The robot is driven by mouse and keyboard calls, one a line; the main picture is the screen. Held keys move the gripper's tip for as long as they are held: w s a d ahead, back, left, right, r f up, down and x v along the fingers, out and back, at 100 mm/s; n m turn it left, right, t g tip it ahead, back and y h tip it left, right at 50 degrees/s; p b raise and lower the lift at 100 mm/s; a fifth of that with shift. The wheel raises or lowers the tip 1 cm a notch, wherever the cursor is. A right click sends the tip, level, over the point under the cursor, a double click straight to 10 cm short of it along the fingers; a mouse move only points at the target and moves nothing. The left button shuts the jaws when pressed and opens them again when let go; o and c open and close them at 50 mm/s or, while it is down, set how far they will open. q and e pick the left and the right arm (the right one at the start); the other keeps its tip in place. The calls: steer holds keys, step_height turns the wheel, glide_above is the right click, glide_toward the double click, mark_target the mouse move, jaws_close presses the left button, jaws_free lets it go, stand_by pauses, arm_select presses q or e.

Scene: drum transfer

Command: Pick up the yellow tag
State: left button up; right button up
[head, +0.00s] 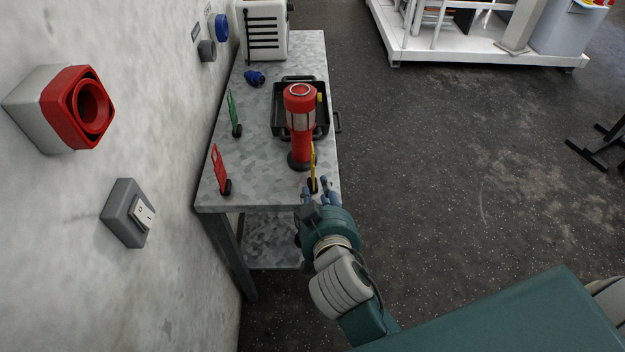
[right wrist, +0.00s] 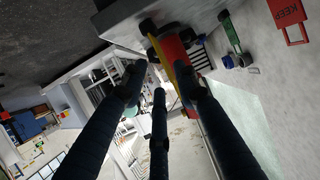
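The yellow tag (head: 313,160) stands upright on a small black base near the front right corner of the metal table, seen almost edge-on. My right gripper (head: 322,193) is at the table's front edge, with its fingertips just in front of the tag's base. In the right wrist view, the yellow tag (right wrist: 159,54) shows beyond the fingers, partly hidden by one finger. The three dark fingers of my right gripper (right wrist: 158,92) are spread apart with nothing visible held between them. Whether a fingertip touches the tag cannot be told. My left gripper is not in view.
A red lantern (head: 301,135) stands just behind the tag, close to a black tray (head: 283,92). A red tag (head: 219,165) and a green tag (head: 232,112) stand along the table's left side by the wall. The metal table (head: 262,165) is clear between them.

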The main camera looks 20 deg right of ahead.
mark_target(316, 179)
steer(key=x, duration=0.5)
steer(key=shift+w+d+r+p, duration=0.1)
steer(key=shift+r+p, duration=0.15)
steer(key=shift+p, duration=0.1)
steer(key=shift+w+f, duration=0.15)
steer(key=shift+w, duration=0.35)
steer(key=p+x, duration=0.1)
steer(key=x, duration=0.2)
steer(key=shift+w, duration=0.3)
steer(key=shift+w+d+f, duration=0.15)
steer(key=shift+w+f, duration=0.25)
steer(key=shift+w, duration=0.05)
steer(key=shift+s, duration=0.1)
jaws_close()
